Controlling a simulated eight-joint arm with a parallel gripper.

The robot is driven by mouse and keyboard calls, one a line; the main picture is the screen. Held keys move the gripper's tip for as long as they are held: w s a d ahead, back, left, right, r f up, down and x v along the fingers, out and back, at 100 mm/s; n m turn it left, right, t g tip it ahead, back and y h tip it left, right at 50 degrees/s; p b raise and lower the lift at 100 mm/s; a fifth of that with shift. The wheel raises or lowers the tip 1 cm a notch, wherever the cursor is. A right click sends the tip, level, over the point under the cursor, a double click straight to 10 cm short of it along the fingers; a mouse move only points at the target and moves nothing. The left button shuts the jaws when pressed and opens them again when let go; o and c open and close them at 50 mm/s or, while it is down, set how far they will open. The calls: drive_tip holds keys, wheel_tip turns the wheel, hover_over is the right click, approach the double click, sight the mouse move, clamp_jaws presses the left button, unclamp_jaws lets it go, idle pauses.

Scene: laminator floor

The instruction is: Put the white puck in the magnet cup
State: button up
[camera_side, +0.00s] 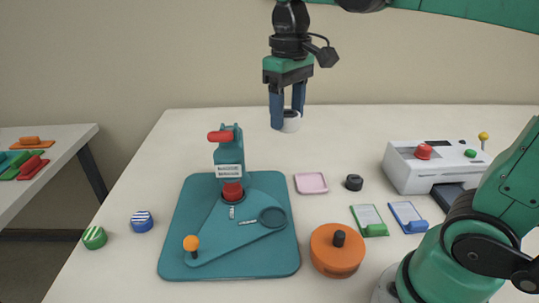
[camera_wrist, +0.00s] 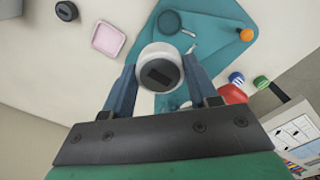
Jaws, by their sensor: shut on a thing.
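The white puck (camera_side: 291,122) is between the blue fingers of my gripper (camera_side: 288,112), held in the air above the back of the table. A round dark-rimmed cup (camera_side: 273,217), which looks like the magnet cup, is on the right of the teal press base (camera_side: 215,263). It looks empty; its small label is unreadable. The cup also shows in the wrist view (camera_wrist: 169,22), beyond the puck and apart from it.
The press column (camera_side: 229,155) has a red handle, with a red part below. An orange knob (camera_side: 191,243) stands at front left. A pink tray (camera_side: 311,183), black puck (camera_side: 354,182) and orange round container (camera_side: 337,255) are right of the base. A white machine (camera_side: 424,167) stands farther right.

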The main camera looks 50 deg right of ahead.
drive_tip(key=w+a, duration=0.1)
drive_tip(key=a, duration=0.1)
hover_over(273, 218)
wheel_tip(273, 218, down, 15)
drive_tip(key=shift+r, duration=0.2)
drive_tip(key=shift+f, duration=2.5)
drive_tip(key=shift+f, duration=0.15)
drive_tip(key=o, duration=1.2)
drive_tip(key=shift+o, duration=0.2)
